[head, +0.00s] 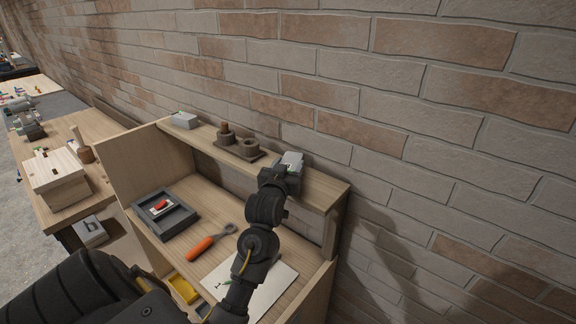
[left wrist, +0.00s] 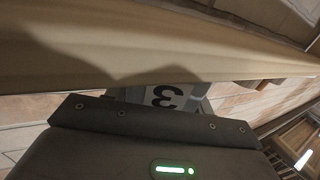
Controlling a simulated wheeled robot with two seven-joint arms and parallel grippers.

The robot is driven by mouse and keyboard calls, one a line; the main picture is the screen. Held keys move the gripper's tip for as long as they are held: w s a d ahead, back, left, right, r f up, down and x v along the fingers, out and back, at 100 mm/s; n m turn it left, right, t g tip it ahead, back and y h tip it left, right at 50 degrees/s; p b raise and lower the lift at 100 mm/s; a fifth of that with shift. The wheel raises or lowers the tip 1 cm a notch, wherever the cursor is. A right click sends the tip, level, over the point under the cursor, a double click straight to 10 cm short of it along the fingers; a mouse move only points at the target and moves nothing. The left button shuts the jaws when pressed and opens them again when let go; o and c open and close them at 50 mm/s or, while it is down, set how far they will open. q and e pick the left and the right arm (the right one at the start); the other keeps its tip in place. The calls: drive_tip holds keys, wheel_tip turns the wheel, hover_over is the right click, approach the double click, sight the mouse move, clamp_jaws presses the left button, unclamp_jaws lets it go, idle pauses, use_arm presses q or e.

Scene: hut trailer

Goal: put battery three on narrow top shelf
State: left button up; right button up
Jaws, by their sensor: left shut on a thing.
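My left gripper (head: 280,176) is shut on a grey battery (head: 291,160) at the narrow top shelf (head: 318,184), near its right end. In the left wrist view the battery (left wrist: 165,96) shows the digit 3, and the shelf edge (left wrist: 120,52) runs across in front of the gripper. I cannot tell whether the battery touches the shelf board. The gripper's fingertips are hidden by its own body in the head view. My right gripper is not in view.
On the same shelf stand a dark holder with round parts (head: 240,145) left of the battery and a grey block (head: 184,120) at the far left. Below lie a dark tray (head: 165,214), an orange-handled tool (head: 203,246) and a paper sheet (head: 275,285). A brick wall (head: 440,130) rises behind.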

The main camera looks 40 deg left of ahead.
use_arm(q)
drive_tip(key=o, duration=1.4)
drive_tip(key=shift+c, duration=0.2)
drive_tip(key=shift+f, duration=0.1)
drive_tip(key=shift+s+d, duration=0.1)
drive_tip(key=shift+s, duration=0.1)
drive_tip(key=b+v, duration=0.3)
drive_tip(key=v, duration=0.7)
drive_tip(key=shift+s, duration=0.25)
